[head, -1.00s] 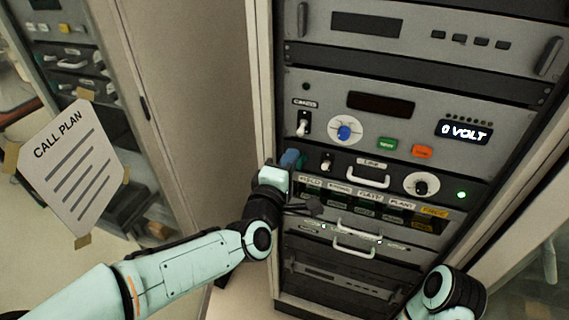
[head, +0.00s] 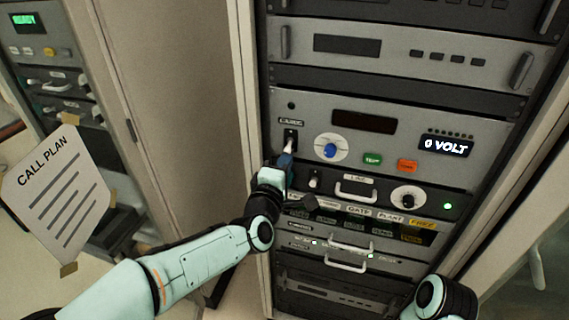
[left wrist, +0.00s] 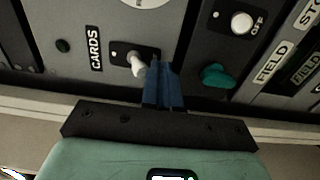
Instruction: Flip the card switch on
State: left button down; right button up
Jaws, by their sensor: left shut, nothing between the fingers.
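The card switch (head: 289,142) is a white toggle on a small black plate under the "CARDS" label, at the left of the grey rack panel. Its lever points down in the head view. In the left wrist view the white lever (left wrist: 137,64) stands right beside my blue fingertips. My left gripper (head: 285,161) is shut and empty, just below the lever. It also shows in the left wrist view (left wrist: 164,84). I cannot tell whether the fingertips touch the lever. Only part of my right arm shows at the bottom right; its gripper is out of sight.
Below are another white toggle (head: 314,179) and a handle (head: 356,192). A call plan sheet (head: 62,192) is at left.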

pick_arm(q)
jog(key=shift+r, duration=0.1)
pick_arm(e)
jog(key=shift+r, duration=0.1)
pick_arm(q)
jog(key=b+v, duration=0.3)
jog(key=v, duration=0.5)
pick_arm(e)
jog(key=s+f, duration=0.1)
jog(key=f, duration=0.2)
jog(key=s+f, duration=0.1)
jog(key=shift+s+f, duration=0.15)
jog(key=shift+s, duration=0.15)
dwell(0.6)
